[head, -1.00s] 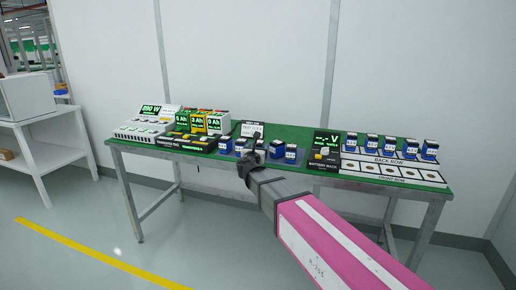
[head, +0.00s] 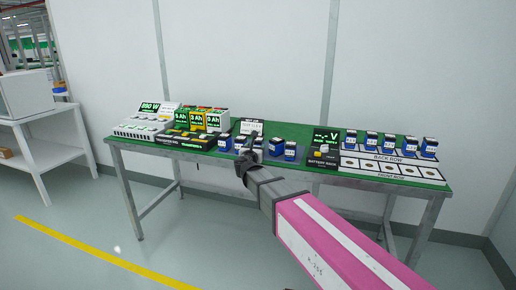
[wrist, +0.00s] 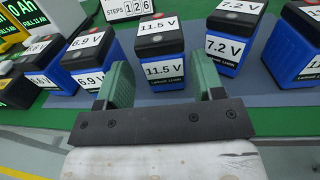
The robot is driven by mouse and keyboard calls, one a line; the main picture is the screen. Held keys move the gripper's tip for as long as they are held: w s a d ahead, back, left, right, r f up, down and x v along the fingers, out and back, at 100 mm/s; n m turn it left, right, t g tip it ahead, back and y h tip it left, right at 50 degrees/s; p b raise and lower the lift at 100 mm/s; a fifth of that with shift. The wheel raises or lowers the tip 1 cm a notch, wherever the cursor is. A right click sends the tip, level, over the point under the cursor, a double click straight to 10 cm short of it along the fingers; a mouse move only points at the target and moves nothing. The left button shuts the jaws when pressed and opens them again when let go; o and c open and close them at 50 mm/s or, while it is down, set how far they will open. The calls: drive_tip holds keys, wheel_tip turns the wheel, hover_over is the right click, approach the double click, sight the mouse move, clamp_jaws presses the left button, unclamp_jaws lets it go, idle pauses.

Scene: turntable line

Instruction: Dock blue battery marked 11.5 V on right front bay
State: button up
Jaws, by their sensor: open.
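The blue battery marked 11.5 V (wrist: 163,71) stands upright with a black top, in the middle of the wrist view. My gripper (wrist: 162,82) is open, its two green fingers apart on either side of the near face of this battery. I cannot tell whether they touch it. In the head view my gripper (head: 246,158) is at the table's front edge, by the middle of the loose battery row, and partly hides it. The front row (head: 390,171) of the white rack at the right has empty round bays, the rightmost (head: 429,175) among them.
The rack's back row holds several blue batteries (head: 390,144). A battery rack display (head: 325,146) stands between. Chargers (head: 195,121) fill the table's left.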

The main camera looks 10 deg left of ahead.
drive_tip(key=w, duration=0.5)
drive_tip(key=shift+w+r, duration=0.15)
drive_tip(key=shift+r, duration=0.1)
drive_tip(key=shift+d, duration=0.1)
drive_tip(key=c, duration=1)
